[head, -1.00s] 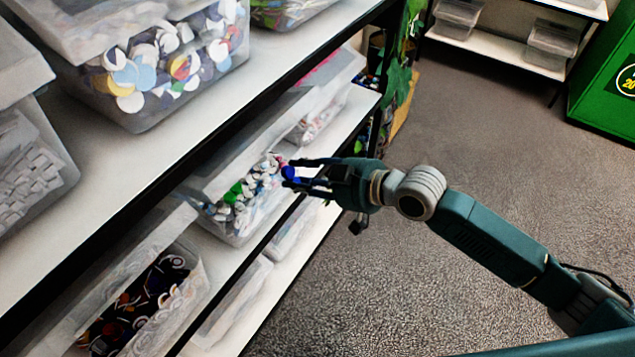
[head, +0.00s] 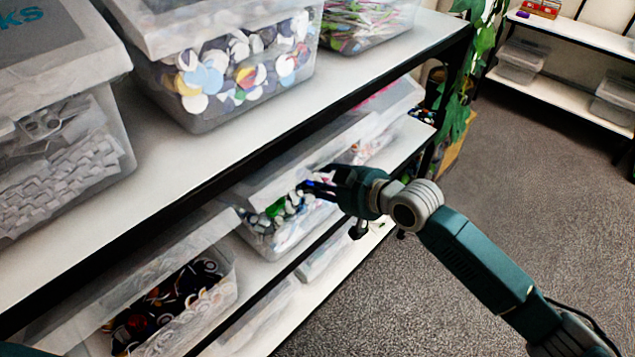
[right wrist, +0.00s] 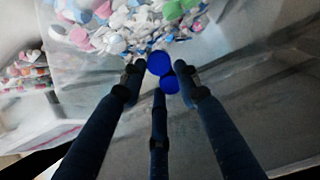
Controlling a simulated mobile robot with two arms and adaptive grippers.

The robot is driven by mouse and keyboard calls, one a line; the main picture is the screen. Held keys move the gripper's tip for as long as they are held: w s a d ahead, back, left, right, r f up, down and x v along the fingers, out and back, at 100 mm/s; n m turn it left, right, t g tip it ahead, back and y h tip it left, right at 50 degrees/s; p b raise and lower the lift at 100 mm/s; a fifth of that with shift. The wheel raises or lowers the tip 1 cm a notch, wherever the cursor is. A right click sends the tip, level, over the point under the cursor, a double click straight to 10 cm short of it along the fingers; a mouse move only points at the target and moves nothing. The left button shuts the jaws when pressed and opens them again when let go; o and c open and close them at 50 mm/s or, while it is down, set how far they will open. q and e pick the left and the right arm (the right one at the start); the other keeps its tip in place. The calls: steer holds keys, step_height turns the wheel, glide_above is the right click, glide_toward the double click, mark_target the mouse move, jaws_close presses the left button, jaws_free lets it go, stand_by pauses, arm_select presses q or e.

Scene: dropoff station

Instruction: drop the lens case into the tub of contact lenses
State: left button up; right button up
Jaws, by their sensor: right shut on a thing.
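The blue lens case (right wrist: 160,64) has two round lobes and is held between the fingers of my right gripper (right wrist: 160,75). In the head view the right gripper (head: 318,188) is at the front of the tub of contact lenses (head: 262,240), with a bit of blue at its fingertips. The tub is clear plastic and holds white, green and blue pieces. In the right wrist view the pieces (right wrist: 130,22) lie just beyond the case. I cannot tell whether the case is past the tub's rim. My left gripper is not in view.
The tub stands on a middle shelf under a tilted clear lid. A tub of dark round pieces (head: 165,305) is to its left, and another tub (head: 375,140) is to its right. The upper shelf (head: 250,125) is close above. Carpet (head: 440,280) lies open on the right.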

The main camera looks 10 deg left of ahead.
steer(key=o, duration=0.8)
steer(key=v, duration=1.2)
